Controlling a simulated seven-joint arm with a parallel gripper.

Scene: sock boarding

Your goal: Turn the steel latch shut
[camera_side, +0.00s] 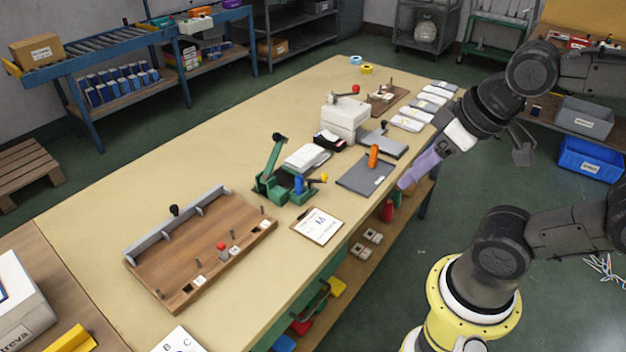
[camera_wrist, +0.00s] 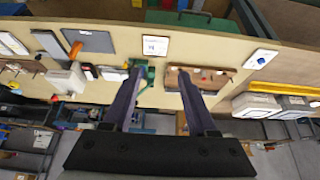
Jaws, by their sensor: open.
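A wooden board (camera_side: 165,270) lies at the near left of the bench in the side view. A grey metal bar with a black knob (camera_side: 174,210) runs along its back edge. A small red-topped post (camera_side: 221,249) and thin pegs stand on the board. I cannot tell for sure which part is the steel latch; the grey bar (camera_side: 200,205) may be it. The board also shows in the wrist view (camera_wrist: 222,82), small and far. My gripper (camera_side: 404,184) hangs off the bench's right edge, far from the board. Its two purple fingers (camera_wrist: 160,74) are apart, with nothing between them.
The bench's left back surface (camera_side: 150,170) is bare.

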